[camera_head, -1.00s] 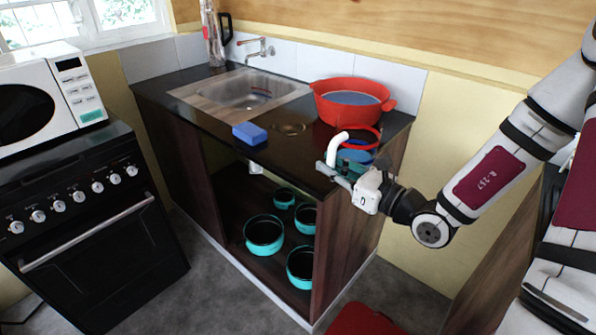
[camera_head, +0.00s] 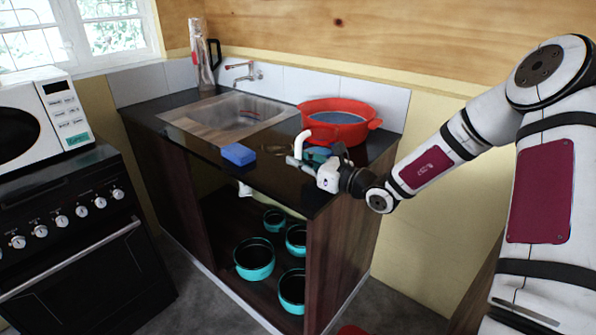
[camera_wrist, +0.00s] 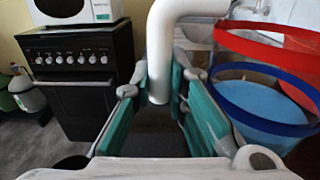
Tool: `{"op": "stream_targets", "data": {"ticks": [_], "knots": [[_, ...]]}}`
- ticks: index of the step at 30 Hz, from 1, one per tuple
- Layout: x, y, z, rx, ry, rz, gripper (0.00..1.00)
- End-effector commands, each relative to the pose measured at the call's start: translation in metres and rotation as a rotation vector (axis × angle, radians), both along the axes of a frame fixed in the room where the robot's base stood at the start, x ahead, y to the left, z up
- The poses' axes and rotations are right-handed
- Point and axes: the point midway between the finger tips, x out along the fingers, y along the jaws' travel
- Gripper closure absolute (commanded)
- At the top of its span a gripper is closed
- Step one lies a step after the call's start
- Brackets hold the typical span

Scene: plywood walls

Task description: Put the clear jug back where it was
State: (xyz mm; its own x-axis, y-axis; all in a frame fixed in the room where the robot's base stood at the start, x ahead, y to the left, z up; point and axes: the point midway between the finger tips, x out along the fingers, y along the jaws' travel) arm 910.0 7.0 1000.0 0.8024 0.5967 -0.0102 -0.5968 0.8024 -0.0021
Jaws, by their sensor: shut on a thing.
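My gripper (camera_head: 308,168) is shut on the handle. In the wrist view the handle passes down between the teal finger pads of my gripper (camera_wrist: 158,98), and the jug's clear body (camera_wrist: 262,104) is on the right. I cannot tell whether its base touches the counter (camera_head: 190,143).
A red pot (camera_head: 366,127) stands behind the jug. A blue sponge (camera_head: 238,154) lies on the front edge, left of the gripper. The sink (camera_head: 237,115) is behind it. A tall clear vessel (camera_head: 203,60) with a dark handle stands at the back left. Teal pots (camera_head: 254,260) sit below.

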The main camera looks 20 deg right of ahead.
Motion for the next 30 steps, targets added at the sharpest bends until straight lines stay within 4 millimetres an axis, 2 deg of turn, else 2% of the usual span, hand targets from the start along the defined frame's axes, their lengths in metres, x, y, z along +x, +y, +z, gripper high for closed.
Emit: {"op": "stream_targets", "data": {"ticks": [6,12,15,26,27,29,30], "knots": [[0.012,-0.001,0.0,0.0,-0.003,0.0,1.0],[0.012,-0.001,-0.028,0.003,0.001,0.0,1.0],[0.012,-0.001,-0.036,0.001,-0.001,0.0,1.0],[0.012,-0.001,-0.038,-0.001,-0.002,0.0,1.0],[0.011,-0.002,-0.039,-0.001,0.001,0.0,0.81],[0.011,-0.002,-0.039,-0.001,0.0,0.0,0.68],[0.011,-0.001,-0.039,-0.001,0.0,0.0,0.66]]}}
